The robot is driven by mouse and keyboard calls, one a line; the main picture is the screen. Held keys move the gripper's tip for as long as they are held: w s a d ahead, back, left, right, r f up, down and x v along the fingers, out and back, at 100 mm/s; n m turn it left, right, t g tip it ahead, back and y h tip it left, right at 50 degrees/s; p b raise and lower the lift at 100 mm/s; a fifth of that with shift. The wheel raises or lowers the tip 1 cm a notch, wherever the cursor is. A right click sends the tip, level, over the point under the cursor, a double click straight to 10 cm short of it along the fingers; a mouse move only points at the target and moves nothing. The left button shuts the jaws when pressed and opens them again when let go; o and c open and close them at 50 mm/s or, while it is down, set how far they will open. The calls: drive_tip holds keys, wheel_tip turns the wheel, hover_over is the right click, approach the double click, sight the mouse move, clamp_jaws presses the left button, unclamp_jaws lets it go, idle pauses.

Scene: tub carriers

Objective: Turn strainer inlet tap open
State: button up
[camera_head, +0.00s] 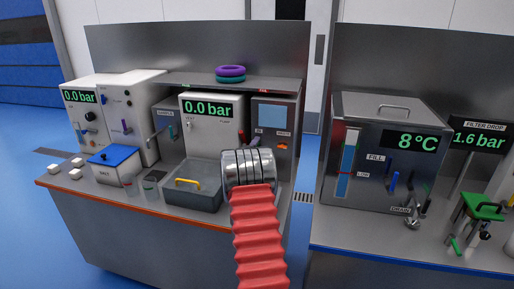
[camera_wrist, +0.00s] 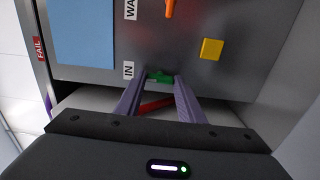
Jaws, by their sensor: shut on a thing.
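My gripper (camera_wrist: 160,80) is at a grey panel in the wrist view, its two purple fingers on either side of a small green tap handle (camera_wrist: 159,77) beside the IN label. The fingers are shut on this handle, which shows only partly between the tips. A red bar (camera_wrist: 156,104) lies between the fingers, lower in the picture; what it belongs to is unclear. In the head view my arm's silver wrist hides the fingers and the tap. The grey unit with a blue window (camera_head: 271,115) stands just beyond it.
An orange handle (camera_wrist: 170,8) and a yellow button (camera_wrist: 211,49) sit on the same panel. A grey basin (camera_head: 192,199) with a yellow handle is left of my arm. A tank (camera_head: 385,110) reading 8°C stands on the right bench, across a gap.

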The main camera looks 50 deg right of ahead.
drive_tip(key=shift+w+a+f, duration=0.25)
drive_tip(key=shift+w, duration=0.05)
drive_tip(key=o, duration=0.7)
drive_tip(key=shift+c, duration=0.2)
drive_tip(key=o, duration=0.4)
drive_tip(key=shift+s+d+r, duration=0.1)
drive_tip(key=shift+s, duration=0.1)
drive_tip(key=v, duration=1.3)
drive_tip(key=shift+s+a, duration=0.1)
drive_tip(key=shift+a, duration=0.25)
